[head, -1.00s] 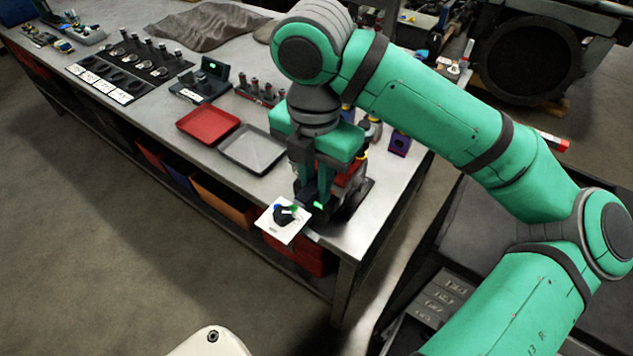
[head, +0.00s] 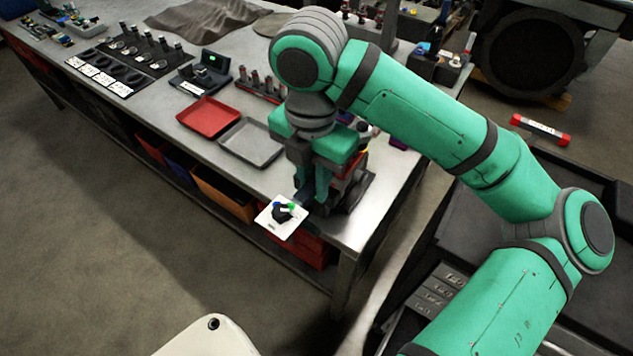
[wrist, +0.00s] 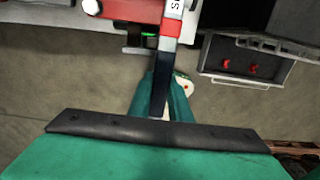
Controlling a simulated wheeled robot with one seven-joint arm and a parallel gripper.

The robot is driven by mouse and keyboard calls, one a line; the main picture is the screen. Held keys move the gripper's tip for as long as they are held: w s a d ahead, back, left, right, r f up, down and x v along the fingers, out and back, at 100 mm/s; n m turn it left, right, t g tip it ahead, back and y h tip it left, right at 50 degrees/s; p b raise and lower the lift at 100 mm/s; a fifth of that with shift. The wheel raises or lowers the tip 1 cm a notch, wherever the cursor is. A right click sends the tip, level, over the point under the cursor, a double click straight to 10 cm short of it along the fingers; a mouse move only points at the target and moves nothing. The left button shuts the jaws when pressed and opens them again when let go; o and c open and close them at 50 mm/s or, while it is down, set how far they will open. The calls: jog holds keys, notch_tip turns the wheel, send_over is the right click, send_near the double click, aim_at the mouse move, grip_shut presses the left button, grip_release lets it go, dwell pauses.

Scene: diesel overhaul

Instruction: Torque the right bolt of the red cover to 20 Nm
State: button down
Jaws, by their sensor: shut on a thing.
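My gripper (head: 315,185) is at the front edge of the workbench and points down. It is shut on a dark bar-shaped tool with a red band and a white label (wrist: 164,80), likely the torque wrench. In the wrist view the bar runs from between my fingers (wrist: 162,92) up past a red part (wrist: 125,9), probably the red cover, with a pale round piece on it. In the head view red shows behind my gripper (head: 352,165), largely hidden. I cannot make out the right bolt or whether the tool is seated on it.
A red tray (head: 208,117) and a grey tray (head: 250,144) lie left on the bench (head: 150,125). Open bins sit below. The floor in front is clear.

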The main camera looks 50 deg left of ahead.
jog(key=shift+s+a, duration=0.1)
jog(key=shift+a, duration=0.25)
jog(key=shift+a, duration=0.3)
jog(key=shift+a, duration=0.15)
dwell(0.4)
jog(key=shift+a+m, duration=0.3)
jog(key=shift+m, duration=0.2)
jog(key=shift+a, duration=0.15)
jog(key=shift+s+a+m, duration=0.1)
jog(key=shift+a+m, duration=0.2)
jog(key=shift+a, duration=0.1)
jog(key=shift+a+m, duration=0.3)
jog(key=shift+a, duration=0.05)
